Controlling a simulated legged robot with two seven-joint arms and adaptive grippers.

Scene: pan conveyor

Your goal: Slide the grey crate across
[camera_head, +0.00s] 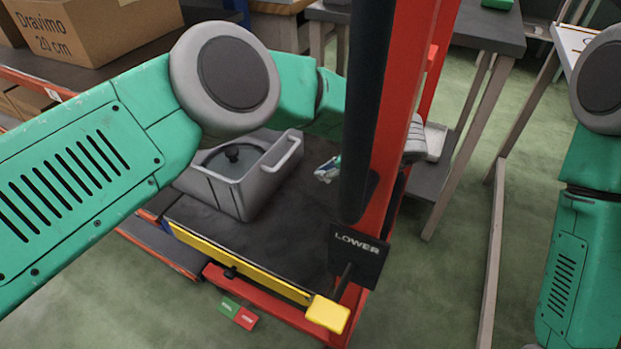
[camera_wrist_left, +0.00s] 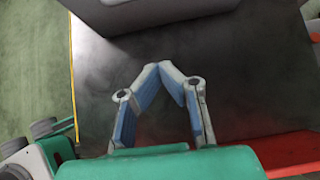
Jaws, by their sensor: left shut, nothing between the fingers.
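The grey crate (camera_head: 263,186) stands upright on a dark flat surface (camera_head: 285,235), with a dark-knobbed lid showing inside it. My left arm passes in front of it and hides its back left part. My left gripper (camera_head: 327,170) is to the right of the crate, low over the dark surface, apart from it. In the left wrist view the fingertips of the left gripper (camera_wrist_left: 170,70) meet with nothing between them, and the crate's side (camera_wrist_left: 150,16) lies just beyond them. My right arm is at the right edge; its gripper is out of view.
A red post with a black column (camera_head: 368,120) and a "LOWER" plate (camera_head: 357,255) stands right of the gripper. A yellow strip (camera_head: 235,262) edges the front. Cardboard boxes (camera_head: 95,30) are at back left; a grey table (camera_head: 490,32) is at back right.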

